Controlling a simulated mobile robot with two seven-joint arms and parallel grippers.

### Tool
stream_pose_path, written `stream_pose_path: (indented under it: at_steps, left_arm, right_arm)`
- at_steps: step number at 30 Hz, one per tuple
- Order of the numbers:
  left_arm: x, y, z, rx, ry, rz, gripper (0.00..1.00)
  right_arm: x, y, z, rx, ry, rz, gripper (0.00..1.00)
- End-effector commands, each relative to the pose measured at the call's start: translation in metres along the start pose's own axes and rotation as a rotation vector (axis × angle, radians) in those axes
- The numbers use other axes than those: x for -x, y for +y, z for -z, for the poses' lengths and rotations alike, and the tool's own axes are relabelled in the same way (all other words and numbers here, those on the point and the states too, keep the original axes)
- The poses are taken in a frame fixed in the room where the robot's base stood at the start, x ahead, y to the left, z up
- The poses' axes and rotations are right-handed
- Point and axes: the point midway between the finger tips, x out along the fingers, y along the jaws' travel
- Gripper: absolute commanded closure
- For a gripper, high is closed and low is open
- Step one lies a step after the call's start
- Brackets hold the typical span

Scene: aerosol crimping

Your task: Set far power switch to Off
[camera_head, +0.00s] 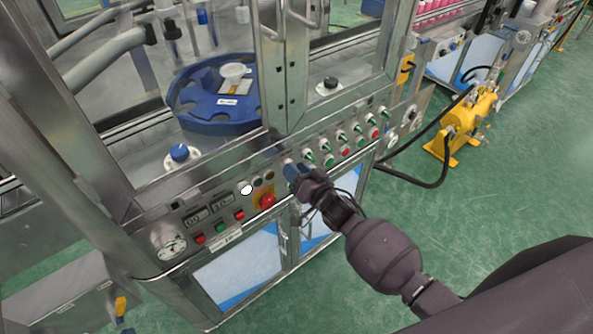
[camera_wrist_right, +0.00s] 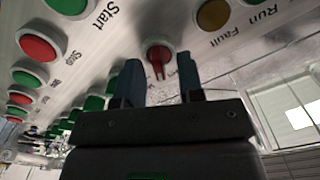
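My right gripper (camera_head: 291,169) is at the front control panel (camera_head: 262,170) of the machine. In the right wrist view, the blue fingers of this gripper (camera_wrist_right: 160,66) are open, one on each side of a red rotary switch (camera_wrist_right: 159,56). The red handle of the switch points down in that view, towards the gripper body. A gap shows between the handle and each finger. In the head view the gripper hides this switch, and no power or Off label is readable. My left gripper is not in view.
Beside the switch are a green Start button (camera_wrist_right: 69,4), a red Stop button (camera_wrist_right: 39,47) and an amber Fault lamp (camera_wrist_right: 212,14). A red emergency stop (camera_head: 267,201) is left of the gripper. Yellow equipment (camera_head: 465,126) stands on the green floor at right.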

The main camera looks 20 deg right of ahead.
Motion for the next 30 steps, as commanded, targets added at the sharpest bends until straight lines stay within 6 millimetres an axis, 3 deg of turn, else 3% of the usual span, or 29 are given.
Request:
stream_pose_path:
  at_steps: [7,14,30]
  left_arm:
    - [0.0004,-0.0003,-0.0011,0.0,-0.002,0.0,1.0]
    - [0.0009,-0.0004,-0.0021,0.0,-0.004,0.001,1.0]
    - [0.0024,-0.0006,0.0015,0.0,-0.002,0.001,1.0]
  right_arm:
    - [-0.0004,0.0002,-0.0002,0.0,0.0,-0.001,0.65]
    - [-0.0002,0.0003,-0.0002,0.0,0.0,-0.001,1.0]
    - [-0.0001,-0.0004,0.0004,0.106,0.0,-0.001,1.0]
